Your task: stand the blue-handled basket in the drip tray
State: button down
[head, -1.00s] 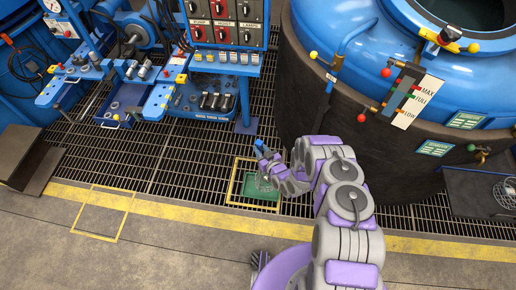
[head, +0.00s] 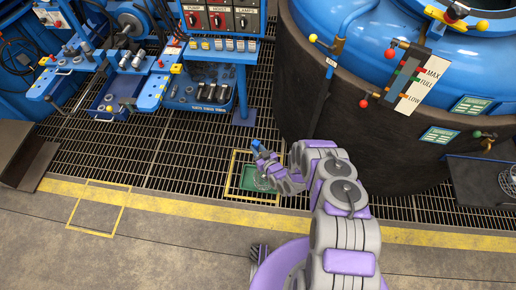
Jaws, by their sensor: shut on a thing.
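My gripper (head: 264,160) is shut on the blue handle (head: 256,147) of the basket. The basket's wire mesh (head: 262,182) shows small and faint just below the gripper, over a green tray-like surface (head: 247,180) inside a yellow square outline on the grating. My gripper and arm hide part of the basket and the green area's right side. I cannot tell whether the basket touches the surface below it. A dark flat tray (head: 470,178) lies at the right by the furnace; I cannot tell for certain which one is the drip tray.
The large blue and black furnace (head: 380,130) stands right of my gripper. A blue control stand (head: 215,85) is at the back. Another wire basket (head: 510,180) is at the right edge. An empty yellow square (head: 97,208) marks the floor at left.

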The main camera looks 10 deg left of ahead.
jog(key=shift+w+a, duration=0.1)
jog(key=shift+a, duration=0.25)
jog(key=shift+w+d+r, duration=0.15)
jog(key=shift+w, duration=0.1)
jog(key=shift+w+a, duration=0.5)
jog(key=shift+a, duration=0.2)
jog(key=shift+w+a, duration=0.1)
jog(key=shift+w, duration=0.1)
jog(key=shift+w+a, duration=0.2)
